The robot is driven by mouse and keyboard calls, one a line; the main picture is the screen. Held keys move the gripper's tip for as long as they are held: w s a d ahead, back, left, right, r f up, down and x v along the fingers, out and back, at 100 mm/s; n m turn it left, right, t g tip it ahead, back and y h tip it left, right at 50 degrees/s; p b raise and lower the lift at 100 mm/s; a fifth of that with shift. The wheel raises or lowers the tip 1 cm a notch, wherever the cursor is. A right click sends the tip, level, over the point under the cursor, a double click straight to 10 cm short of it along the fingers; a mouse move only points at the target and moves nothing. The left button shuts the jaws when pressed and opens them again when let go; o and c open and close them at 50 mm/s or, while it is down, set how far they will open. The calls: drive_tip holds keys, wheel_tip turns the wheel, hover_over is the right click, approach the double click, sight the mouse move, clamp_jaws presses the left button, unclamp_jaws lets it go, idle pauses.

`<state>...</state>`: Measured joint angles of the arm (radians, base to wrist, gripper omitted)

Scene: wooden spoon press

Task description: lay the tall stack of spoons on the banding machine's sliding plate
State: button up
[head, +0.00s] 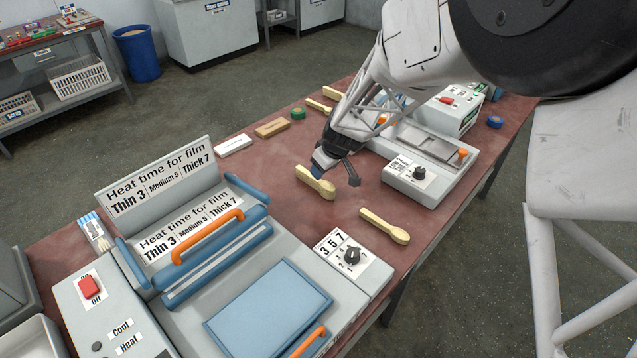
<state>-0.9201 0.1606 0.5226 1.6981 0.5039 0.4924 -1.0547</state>
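A thick pale wooden spoon stack (314,183) lies on the red-brown table, in the middle of the head view. A second spoon or lower stack (384,226) lies to its right and nearer. My gripper (337,172) points down over the bowl end of the thick stack, with its fingers apart and nothing visible between them. I cannot tell whether a finger touches the stack. The grey machine (428,166) at right, with a dial and an orange knob, seems to be the banding machine. Its sliding plate is partly hidden behind my arm.
A film heat sealer (215,262) with orange handles fills the front left. A white block (233,145), a wooden block (272,128), a green roll (298,113) and smaller spoons (318,106) lie farther back. A blue roll (495,122) lies at right.

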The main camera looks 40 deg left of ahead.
drive_tip(key=shift+x, duration=1.3)
drive_tip(key=shift+x, duration=2.55)
drive_tip(key=shift+s, duration=0.1)
drive_tip(key=shift+d, duration=0.1)
clamp_jaws()
drive_tip(key=shift+r, duration=5)
